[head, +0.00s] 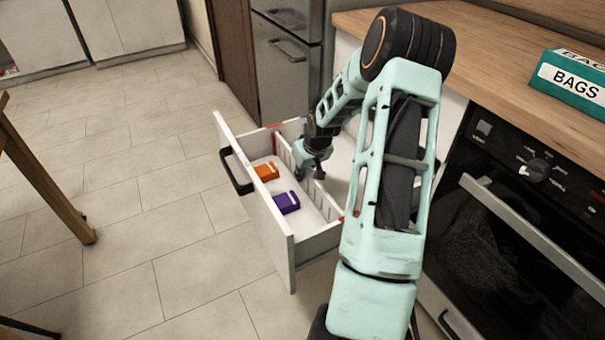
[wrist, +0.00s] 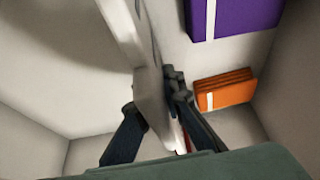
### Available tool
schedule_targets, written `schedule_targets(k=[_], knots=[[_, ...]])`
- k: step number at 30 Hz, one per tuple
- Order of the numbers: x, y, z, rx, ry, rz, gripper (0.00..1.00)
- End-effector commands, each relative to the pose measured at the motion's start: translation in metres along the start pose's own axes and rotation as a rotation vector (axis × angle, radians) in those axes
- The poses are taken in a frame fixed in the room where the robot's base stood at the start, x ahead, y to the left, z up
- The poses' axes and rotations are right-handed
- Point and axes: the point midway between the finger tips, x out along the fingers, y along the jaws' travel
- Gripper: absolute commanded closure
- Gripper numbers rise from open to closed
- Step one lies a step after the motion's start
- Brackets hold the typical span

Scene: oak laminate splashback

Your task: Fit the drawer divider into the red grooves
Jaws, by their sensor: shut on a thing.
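The white drawer divider (head: 284,151) stands on edge across the open drawer (head: 264,218), behind the orange and purple packs. My gripper (head: 314,170) is shut on the divider from above, near its middle. In the wrist view the divider (wrist: 146,60) runs up between the two dark fingers of my gripper (wrist: 156,110). Red groove marks show on the drawer's far side wall (head: 274,126) and near side wall (head: 341,218). I cannot tell whether the divider's ends are in the grooves. My arm hides part of the drawer's back.
An orange pack (head: 266,171) and a purple pack (head: 286,203) lie in the drawer's front part. An oven (head: 500,220) is to the right. A teal bags box (head: 575,82) stands on the worktop (head: 490,50).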

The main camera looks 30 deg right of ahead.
Motion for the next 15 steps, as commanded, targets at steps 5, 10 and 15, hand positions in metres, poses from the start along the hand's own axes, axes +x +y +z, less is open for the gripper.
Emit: schedule_targets(k=[5, 10, 15], knots=[[0.0004, 0.0002, -0.0004, 0.000, 0.001, 0.001, 0.80], [0.0006, 0.0001, -0.0001, 0.000, 0.001, 0.000, 0.71], [0.0008, 0.0000, 0.0009, 0.000, -0.001, 0.000, 0.71]])
